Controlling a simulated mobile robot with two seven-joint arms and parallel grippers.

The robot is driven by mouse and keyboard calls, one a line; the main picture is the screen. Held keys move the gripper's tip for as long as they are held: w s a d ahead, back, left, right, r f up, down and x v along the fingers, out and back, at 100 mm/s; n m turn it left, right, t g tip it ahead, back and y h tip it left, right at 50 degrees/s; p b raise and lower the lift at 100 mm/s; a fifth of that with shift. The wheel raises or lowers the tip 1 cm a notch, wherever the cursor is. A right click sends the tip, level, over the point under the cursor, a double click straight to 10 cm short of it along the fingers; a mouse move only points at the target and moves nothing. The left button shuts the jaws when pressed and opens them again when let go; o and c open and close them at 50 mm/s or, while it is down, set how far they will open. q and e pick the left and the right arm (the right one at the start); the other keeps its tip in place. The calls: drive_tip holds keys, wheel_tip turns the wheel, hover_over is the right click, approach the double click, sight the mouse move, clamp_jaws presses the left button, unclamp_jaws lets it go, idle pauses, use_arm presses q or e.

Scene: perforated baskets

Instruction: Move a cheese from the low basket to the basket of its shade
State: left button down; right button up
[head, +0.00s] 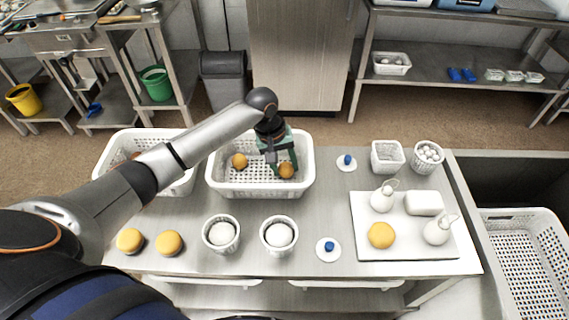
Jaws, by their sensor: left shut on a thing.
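Two large white perforated baskets stand at the back of the counter: a left basket (118,146) and a middle basket (309,160). The middle basket holds an orange cheese (240,161) at its left side. My left gripper (284,160) points down into this basket and is shut on a darker orange cheese (287,171), at the right side. I cannot tell whether that cheese touches the basket floor. My arm partly hides the left basket, where a brownish thing barely shows. Another large white basket (545,225) sits lower, at the far right. My right gripper is out of view.
Two yellow-orange cheeses (130,240) lie front left. Two round white tubs (221,248) hold white balls. A white board (365,247) bears a yellow-orange cheese, white jugs and a white block. Small baskets (388,156) and blue-knobbed discs (328,257) stand nearby.

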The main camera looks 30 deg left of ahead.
use_arm(q)
drive_tip(key=c, duration=0.6)
unclamp_jaws()
drive_tip(key=shift+f, duration=0.1)
drive_tip(key=v, duration=1.2)
drive_tip(key=shift+d, duration=0.1)
